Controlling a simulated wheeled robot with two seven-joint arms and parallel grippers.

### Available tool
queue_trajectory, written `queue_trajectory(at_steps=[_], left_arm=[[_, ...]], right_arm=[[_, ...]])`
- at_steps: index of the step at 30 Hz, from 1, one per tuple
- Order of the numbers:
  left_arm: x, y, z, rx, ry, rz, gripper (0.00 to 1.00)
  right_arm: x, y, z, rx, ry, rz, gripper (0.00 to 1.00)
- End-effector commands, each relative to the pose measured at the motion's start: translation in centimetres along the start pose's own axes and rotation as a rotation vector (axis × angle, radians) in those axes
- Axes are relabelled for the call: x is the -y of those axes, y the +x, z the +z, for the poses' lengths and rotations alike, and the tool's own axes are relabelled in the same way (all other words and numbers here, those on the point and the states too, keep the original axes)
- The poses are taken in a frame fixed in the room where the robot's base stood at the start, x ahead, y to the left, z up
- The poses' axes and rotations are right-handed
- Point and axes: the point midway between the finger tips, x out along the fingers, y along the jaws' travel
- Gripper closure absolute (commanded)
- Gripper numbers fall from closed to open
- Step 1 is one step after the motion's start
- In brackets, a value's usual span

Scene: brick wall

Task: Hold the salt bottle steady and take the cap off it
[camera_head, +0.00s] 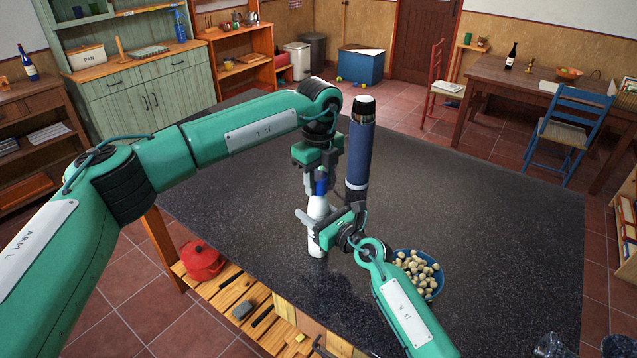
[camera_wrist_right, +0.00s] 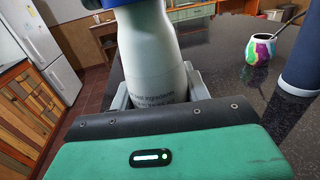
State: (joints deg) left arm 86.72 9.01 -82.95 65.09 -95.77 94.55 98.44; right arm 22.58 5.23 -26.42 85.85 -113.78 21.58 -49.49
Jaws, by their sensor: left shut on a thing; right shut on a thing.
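The salt bottle (camera_head: 316,243) is white and stands upright on the dark table top. Its grey-white body, with lines of small print, fills the middle of the right wrist view (camera_wrist_right: 158,70). Its blue cap (camera_head: 321,185) sits at the top of the bottle; in the right wrist view only the cap's lower edge (camera_wrist_right: 135,3) shows. My left gripper (camera_head: 321,178) comes down from above and is shut on the cap. My right gripper (camera_head: 318,222) is shut around the bottle's body from the right. I cannot see any gap between cap and bottle.
A tall dark blue flask (camera_head: 359,155) stands close behind and right of the bottle. A blue bowl of pale round pieces (camera_head: 417,272) is to the right, partly behind my right arm. A multicoloured cup (camera_wrist_right: 262,48) shows in the right wrist view.

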Motion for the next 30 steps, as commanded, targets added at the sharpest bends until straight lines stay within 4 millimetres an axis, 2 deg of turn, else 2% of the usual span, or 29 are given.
queue_trajectory(at_steps=[17, 27, 30], left_arm=[[0.0, -0.8, 0.0, 0.0, 0.0, -0.001, 0.9], [0.0, -4.4, 0.0, 0.001, 0.0, -0.001, 0.9], [0.0, -4.7, 0.0, 0.0, 0.0, 0.0, 0.9]], right_arm=[[0.0, -0.1, -0.4, -0.006, 0.001, 0.001, 1.0], [0.0, -0.1, -0.4, -0.006, 0.001, 0.001, 1.0], [0.0, -0.1, -0.4, -0.006, 0.001, 0.001, 1.0]])
